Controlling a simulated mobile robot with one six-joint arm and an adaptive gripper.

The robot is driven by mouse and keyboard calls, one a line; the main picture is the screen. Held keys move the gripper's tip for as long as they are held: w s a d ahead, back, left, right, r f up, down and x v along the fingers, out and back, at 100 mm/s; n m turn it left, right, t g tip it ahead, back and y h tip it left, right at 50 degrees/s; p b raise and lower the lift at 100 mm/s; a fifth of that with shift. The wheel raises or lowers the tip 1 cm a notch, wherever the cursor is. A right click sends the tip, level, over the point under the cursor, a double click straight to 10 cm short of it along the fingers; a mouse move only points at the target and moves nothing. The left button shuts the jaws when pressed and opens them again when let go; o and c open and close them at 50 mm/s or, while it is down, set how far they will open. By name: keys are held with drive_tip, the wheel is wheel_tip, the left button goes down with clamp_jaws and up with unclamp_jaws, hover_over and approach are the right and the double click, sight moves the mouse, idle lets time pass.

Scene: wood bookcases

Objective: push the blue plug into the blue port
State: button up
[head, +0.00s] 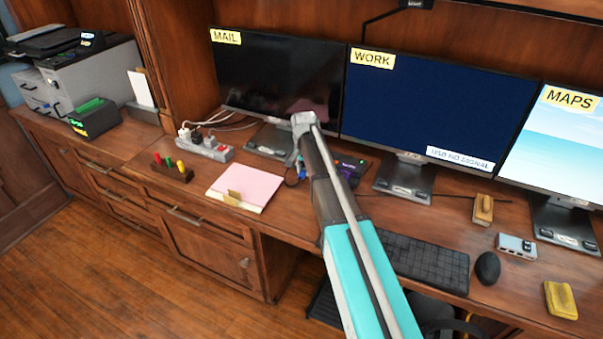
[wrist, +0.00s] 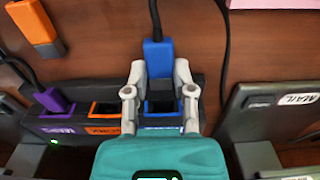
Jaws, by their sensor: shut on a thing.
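My gripper (wrist: 159,97) is shut on the blue plug (wrist: 158,56), one finger on each side, with its dark cable leading away from the dock. The plug lines up with the blue port (wrist: 163,107) on the black dock (wrist: 85,130). Its dark tip is at the port's near edge; I cannot tell how far it is in. The blue port is the right one of three, beside an orange-rimmed port and a purple one. In the head view my arm partly hides the dock (head: 352,166), and the plug is barely visible.
A purple plug (wrist: 52,98) sits at the purple port. A loose orange plug (wrist: 36,24) lies on the desk. Monitor stands flank the dock, one at right (wrist: 270,115). A pink folder (head: 245,187), power strip (head: 207,147) and keyboard (head: 425,258) are nearby.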

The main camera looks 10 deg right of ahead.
drive_tip(key=shift+w+d, duration=0.6)
drive_tip(key=shift+w, duration=0.35)
drive_tip(key=shift+w+d, duration=0.45)
drive_tip(key=shift+w, duration=0.15)
drive_tip(key=shift+w+d, duration=0.4)
drive_tip(key=shift+w, duration=0.2)
idle(2.0)
drive_tip(key=o, duration=1)
drive_tip(key=shift+s, duration=0.1)
drive_tip(key=shift+s+a, duration=0.85)
drive_tip(key=shift+s, duration=0.3)
drive_tip(key=shift+s+a, duration=0.85)
drive_tip(key=shift+s, duration=0.3)
drive_tip(key=shift+s+a, duration=0.85)
drive_tip(key=shift+s, duration=0.3)
